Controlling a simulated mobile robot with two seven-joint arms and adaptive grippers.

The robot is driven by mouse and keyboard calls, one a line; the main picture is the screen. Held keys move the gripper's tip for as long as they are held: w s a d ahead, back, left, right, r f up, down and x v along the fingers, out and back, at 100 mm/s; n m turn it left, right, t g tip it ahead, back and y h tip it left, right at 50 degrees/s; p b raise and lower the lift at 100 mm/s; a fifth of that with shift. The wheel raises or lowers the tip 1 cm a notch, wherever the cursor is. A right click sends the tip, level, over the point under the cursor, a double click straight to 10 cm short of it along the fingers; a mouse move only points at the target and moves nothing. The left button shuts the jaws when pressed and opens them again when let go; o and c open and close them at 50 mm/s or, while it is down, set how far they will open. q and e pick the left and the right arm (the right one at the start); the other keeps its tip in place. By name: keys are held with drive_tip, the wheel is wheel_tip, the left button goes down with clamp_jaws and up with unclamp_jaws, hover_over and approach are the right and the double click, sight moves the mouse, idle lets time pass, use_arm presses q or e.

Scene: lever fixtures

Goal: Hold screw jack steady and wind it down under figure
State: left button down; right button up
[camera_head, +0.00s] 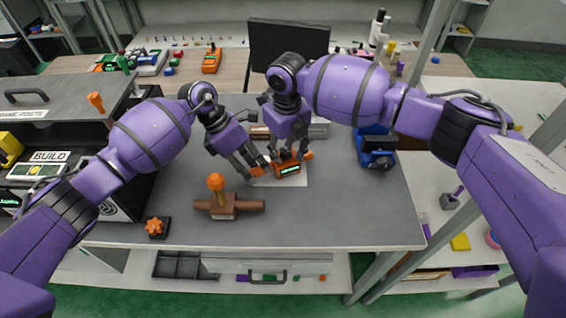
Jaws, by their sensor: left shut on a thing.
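The orange screw jack (289,169) stands on a pale plate (293,181) near the middle of the grey bench. A small green lit readout shows on its front, too small to read. My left gripper (257,169) reaches in from the left and is shut on the left part of the jack. My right gripper (290,156) points down over the top of the jack, its fingers around or just at its upper part. The fingers hide much of the jack's top, and I cannot tell whether the right one grips.
A brown block with side bars and an orange knob (216,182) stands in front. An orange star knob (155,226) on a dark base is at front left. A blue device (376,148) stands at right. The bench's front right is clear. A dark monitor (287,45) stands behind.

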drive_tip(key=shift+s+f, duration=0.25)
drive_tip(key=shift+a+r, duration=0.1)
drive_tip(key=shift+r, duration=0.2)
drive_tip(key=shift+w+a+r, duration=0.1)
drive_tip(key=shift+r, duration=2.3)
